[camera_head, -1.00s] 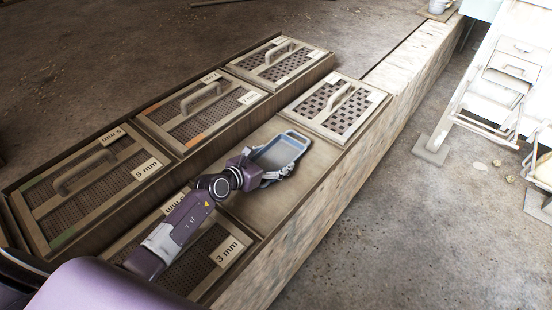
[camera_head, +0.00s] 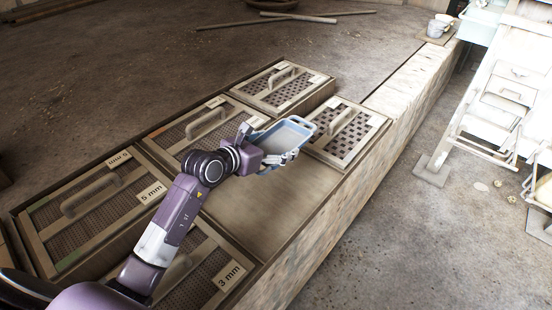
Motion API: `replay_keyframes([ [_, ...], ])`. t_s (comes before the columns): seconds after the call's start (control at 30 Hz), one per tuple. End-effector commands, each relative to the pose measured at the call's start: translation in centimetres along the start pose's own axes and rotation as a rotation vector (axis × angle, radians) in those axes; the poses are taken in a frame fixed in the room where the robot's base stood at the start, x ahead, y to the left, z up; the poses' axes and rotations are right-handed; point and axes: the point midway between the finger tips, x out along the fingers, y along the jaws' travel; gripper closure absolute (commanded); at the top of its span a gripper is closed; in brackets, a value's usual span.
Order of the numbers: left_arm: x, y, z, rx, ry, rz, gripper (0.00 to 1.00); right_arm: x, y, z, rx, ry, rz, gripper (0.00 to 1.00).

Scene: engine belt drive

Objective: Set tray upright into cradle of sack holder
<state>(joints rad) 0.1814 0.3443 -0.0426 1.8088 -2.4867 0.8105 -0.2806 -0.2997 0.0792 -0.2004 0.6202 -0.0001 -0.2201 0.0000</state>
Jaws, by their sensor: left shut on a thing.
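The tray (camera_head: 285,136) is small and shallow, with a blue rim, a grey inside and a handle loop at its far end. My left gripper (camera_head: 270,157) is shut on its near end and holds it raised over the bench, tilted, with the inside showing. The fingers partly hide the near edge. A white frame (camera_head: 497,121) with legs and feet stands on the floor at the right; it may be the sack holder. I cannot make out its cradle clearly. My right gripper is out of view.
Several handled sieve panels, such as the 5 mm one (camera_head: 93,205), lie on the long low bench (camera_head: 277,207). A bare patch of bench lies below the tray. Open floor (camera_head: 385,240) separates bench and white frame. A pale green basin (camera_head: 479,25) is at the top right.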

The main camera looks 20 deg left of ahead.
Motion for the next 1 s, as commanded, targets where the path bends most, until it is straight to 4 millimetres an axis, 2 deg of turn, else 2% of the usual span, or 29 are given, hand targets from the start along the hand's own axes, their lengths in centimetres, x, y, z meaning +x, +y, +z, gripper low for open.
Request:
replay_keyframes([
  [0.1, -0.6, 0.1, 1.7, 0.002, -0.005, 0.0, 0.53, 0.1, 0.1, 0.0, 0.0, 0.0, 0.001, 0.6],
  [0.23, -1.0, 0.0, 2.5, 0.0, -0.003, 0.001, 0.53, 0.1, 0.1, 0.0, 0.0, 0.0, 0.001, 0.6],
  [0.4, -1.4, 0.0, 2.8, 0.001, -0.001, -0.003, 0.53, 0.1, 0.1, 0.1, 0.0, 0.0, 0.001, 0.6],
  [0.53, -2.5, -0.3, 2.1, 0.009, 0.0, -0.025, 0.53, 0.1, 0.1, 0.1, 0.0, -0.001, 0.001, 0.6],
  [0.67, -5.2, -1.2, 1.0, 0.033, 0.002, -0.081, 0.53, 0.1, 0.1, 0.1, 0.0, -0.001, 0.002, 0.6],
  [1.0, -14.6, -6.0, -0.6, 0.134, 0.002, -0.319, 0.53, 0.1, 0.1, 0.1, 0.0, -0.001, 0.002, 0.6],
])
